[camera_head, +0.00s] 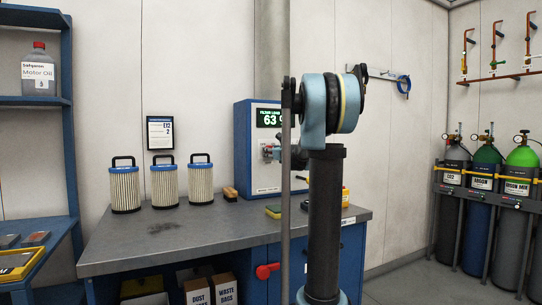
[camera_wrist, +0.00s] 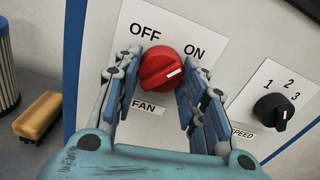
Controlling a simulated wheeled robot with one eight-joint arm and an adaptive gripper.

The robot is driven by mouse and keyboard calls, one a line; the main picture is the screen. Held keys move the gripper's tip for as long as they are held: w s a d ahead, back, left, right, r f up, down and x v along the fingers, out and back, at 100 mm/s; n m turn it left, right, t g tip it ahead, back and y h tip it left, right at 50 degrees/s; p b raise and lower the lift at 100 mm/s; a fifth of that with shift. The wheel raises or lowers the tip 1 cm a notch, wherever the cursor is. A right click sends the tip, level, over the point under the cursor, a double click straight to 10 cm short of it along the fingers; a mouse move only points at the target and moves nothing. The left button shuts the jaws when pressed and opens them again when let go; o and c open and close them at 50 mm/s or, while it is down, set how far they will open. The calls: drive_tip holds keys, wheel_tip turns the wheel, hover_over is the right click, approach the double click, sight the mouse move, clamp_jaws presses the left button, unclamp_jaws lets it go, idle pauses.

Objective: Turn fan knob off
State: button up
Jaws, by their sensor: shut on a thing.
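The red fan knob (camera_wrist: 162,68) sits on the white front of a control box (camera_head: 282,172), below and between the labels OFF and ON. Its white mark points right, to the ON side. My gripper (camera_wrist: 158,92) has its fingers on either side of the knob and is shut on it. In the head view my gripper (camera_head: 269,152) reaches the box front from the right, and my arm hides part of the box.
A black speed knob (camera_wrist: 273,112) marked 1, 2, 3 is right of the fan knob. Several filters (camera_head: 164,182) stand on the workbench (camera_head: 165,237) left of the box. A brush (camera_head: 230,194) lies beside the box. Gas cylinders (camera_head: 481,220) stand far right.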

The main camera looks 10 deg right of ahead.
drive_tip(key=n, duration=1.2)
drive_tip(key=shift+d, duration=0.15)
drive_tip(key=shift+n, duration=2.1)
drive_tip(key=shift+s, duration=0.1)
drive_tip(key=o, duration=1.1)
drive_tip(key=shift+r, duration=0.1)
drive_tip(key=v, duration=1.1)
drive_tip(key=shift+s+d, duration=0.15)
drive_tip(key=shift+s, duration=0.15)
